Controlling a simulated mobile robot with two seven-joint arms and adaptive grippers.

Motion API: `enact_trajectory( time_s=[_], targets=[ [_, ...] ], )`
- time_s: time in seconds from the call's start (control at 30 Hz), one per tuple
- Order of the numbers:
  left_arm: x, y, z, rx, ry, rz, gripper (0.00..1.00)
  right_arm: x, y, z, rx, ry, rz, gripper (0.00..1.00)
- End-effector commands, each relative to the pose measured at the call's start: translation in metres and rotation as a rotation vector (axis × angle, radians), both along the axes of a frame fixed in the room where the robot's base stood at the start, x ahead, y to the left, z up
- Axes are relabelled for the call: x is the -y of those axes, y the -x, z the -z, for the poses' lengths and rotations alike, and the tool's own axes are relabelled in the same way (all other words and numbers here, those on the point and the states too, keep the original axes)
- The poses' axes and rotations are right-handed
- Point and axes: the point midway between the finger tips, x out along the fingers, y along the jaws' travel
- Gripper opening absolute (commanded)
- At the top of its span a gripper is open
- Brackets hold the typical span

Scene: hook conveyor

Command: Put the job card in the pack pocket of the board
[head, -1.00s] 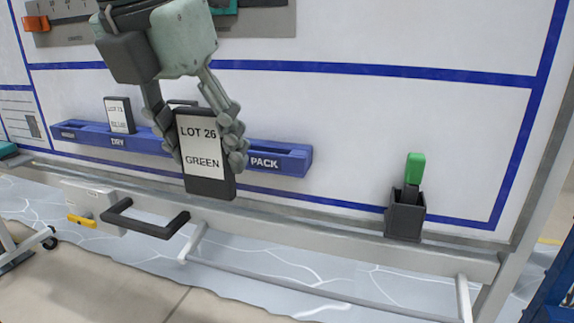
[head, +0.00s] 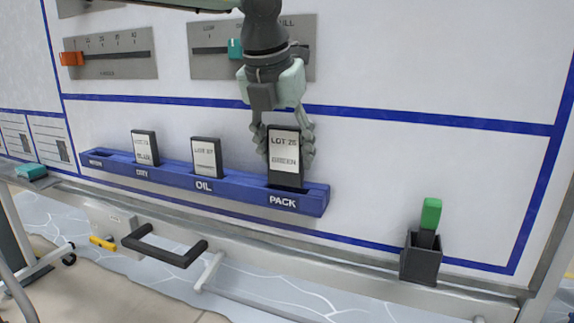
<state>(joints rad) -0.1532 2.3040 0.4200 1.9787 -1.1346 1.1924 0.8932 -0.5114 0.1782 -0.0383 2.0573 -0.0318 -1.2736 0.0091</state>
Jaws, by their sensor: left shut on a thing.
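The job card (head: 285,158) is a dark upright card with a white label reading LOT 26 GREEN. My left gripper (head: 284,142) is shut on it from above, with a finger at each side edge. The card stands at the PACK pocket of the blue rack (head: 236,195) on the board. Its lower end meets the pocket's opening; I cannot tell how deep it sits. My right gripper is not in view.
A dark holder (head: 421,262) with a green-handled item (head: 430,214) stands on the ledge at right. A dark handle (head: 165,245) juts out below the rack. Slider panels (head: 110,66) are above. The board right of the rack is clear.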

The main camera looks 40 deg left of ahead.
Motion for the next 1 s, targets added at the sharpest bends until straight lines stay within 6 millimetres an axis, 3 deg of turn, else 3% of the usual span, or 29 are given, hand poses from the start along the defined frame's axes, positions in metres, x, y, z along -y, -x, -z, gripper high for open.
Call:
enact_trajectory(
  time_s=[0.07, 0.3, 0.63, 0.9, 0.93, 1.0],
  targets=[
    [-0.002, -0.008, 0.0, -0.002, 0.0, -0.001, 0.25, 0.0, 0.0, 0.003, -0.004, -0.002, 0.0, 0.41],
    [-0.001, -0.006, 0.034, -0.001, 0.0, 0.001, 0.25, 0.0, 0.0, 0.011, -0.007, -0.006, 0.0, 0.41],
    [-0.002, -0.006, 0.037, 0.0, 0.0, 0.0, 0.25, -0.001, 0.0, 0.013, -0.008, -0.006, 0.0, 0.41],
    [-0.002, -0.006, 0.039, 0.001, -0.001, 0.0, 0.25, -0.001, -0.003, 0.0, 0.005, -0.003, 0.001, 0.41],
    [-0.002, -0.006, 0.038, 0.0, -0.001, 0.0, 0.57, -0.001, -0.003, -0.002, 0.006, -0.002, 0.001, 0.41],
    [-0.002, -0.006, 0.038, 0.0, -0.001, 0.0, 0.65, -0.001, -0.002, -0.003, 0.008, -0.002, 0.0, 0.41]
  ],
)
